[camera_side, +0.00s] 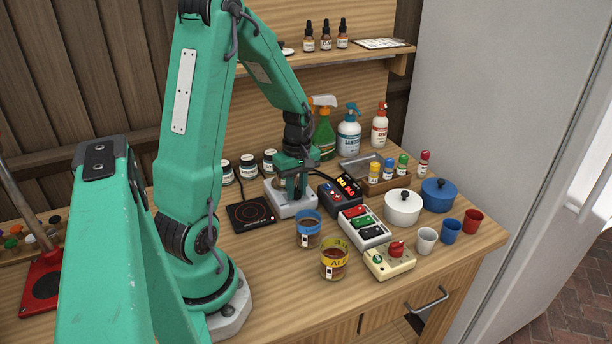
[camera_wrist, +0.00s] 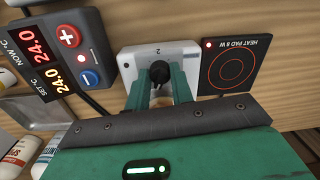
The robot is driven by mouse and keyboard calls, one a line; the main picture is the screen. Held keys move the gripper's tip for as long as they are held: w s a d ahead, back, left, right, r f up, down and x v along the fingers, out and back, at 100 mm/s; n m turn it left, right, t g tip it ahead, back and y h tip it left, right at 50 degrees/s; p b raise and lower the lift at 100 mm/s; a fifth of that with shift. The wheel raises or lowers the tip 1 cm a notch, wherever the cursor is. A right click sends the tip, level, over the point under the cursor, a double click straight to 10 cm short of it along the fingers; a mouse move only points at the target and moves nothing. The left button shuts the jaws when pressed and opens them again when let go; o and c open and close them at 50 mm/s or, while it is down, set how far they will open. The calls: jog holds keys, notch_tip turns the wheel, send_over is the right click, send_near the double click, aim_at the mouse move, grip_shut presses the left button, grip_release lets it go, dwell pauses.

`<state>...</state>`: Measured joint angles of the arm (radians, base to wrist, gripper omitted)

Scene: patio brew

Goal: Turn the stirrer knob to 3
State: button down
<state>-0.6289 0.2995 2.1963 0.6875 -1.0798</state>
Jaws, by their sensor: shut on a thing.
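The stirrer is a white box (camera_side: 292,211) on the table, below my gripper (camera_side: 290,190) in the side view. In the wrist view its white top (camera_wrist: 185,52) carries a small black knob (camera_wrist: 160,72). My gripper (camera_wrist: 160,84) is shut on this knob, with one green finger on each side. A single mark that looks like a 2 shows on the white top just beyond the knob. Other marks are hidden by the fingers or out of sight, and I cannot read the knob's pointer. In the side view the knob is hidden behind the fingers.
A black heat pad (camera_side: 250,214) lies left of the stirrer, and a temperature controller (camera_side: 340,194) stands to its right. A blue-banded jar (camera_side: 308,233) and a yellow-banded jar (camera_side: 334,262) stand in front. Several small jars stand behind.

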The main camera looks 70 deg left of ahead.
aim_at(297, 188)
jog(key=m, duration=0.4)
jog(key=shift+m, duration=0.4)
jog(key=m, duration=0.4)
jog(key=shift+w+d, duration=0.1)
jog(key=c, duration=1.2)
grip_release()
jog(key=shift+r, duration=0.15)
jog(key=shift+r, duration=3.8)
